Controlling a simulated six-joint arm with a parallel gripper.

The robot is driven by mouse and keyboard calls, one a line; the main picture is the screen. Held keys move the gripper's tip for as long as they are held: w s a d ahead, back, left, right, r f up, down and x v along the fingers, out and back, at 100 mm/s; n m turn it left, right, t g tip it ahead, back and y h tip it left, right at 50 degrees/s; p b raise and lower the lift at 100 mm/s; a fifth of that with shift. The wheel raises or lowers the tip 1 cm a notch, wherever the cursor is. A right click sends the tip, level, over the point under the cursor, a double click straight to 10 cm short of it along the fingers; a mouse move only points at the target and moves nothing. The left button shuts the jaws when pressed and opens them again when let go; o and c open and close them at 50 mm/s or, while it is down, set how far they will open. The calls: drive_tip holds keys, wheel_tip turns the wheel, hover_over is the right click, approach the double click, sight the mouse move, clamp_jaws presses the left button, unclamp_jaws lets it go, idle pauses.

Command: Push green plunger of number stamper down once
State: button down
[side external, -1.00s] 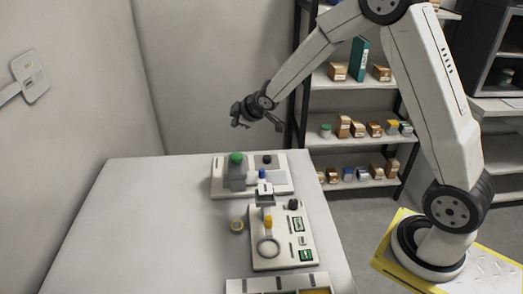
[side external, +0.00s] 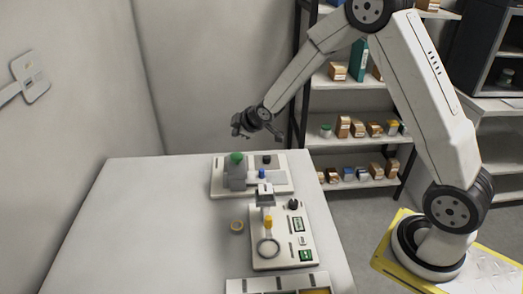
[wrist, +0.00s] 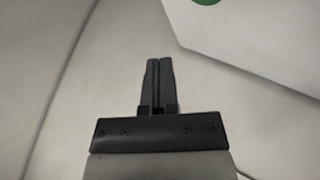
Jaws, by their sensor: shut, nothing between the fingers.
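The green plunger (side external: 236,158) tops a grey number stamper (side external: 237,178) on a pale base plate (side external: 279,181) at the far end of the table. A small blue-topped part (side external: 262,174) stands to its right on the same plate. My gripper (side external: 237,129) is above the green plunger in the side view, apart from it. In the wrist view my gripper's (wrist: 160,62) two dark fingers are together with nothing between them. A cropped green round shape (wrist: 207,2) at the top edge there may be the plunger.
A second device (side external: 282,244) with a yellow-topped part (side external: 268,222) stands nearer on the white table (side external: 150,235). The table's left side is clear. Shelves (side external: 350,144) with boxes stand behind.

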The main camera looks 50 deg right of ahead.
sight(236, 154)
drive_tip(key=shift+f, duration=2.75)
drive_tip(key=shift+f, duration=1.3)
idle(1.6)
drive_tip(key=shift+r, duration=1.3)
drive_tip(key=shift+r, duration=0.15)
drive_tip(key=shift+r, duration=2.4)
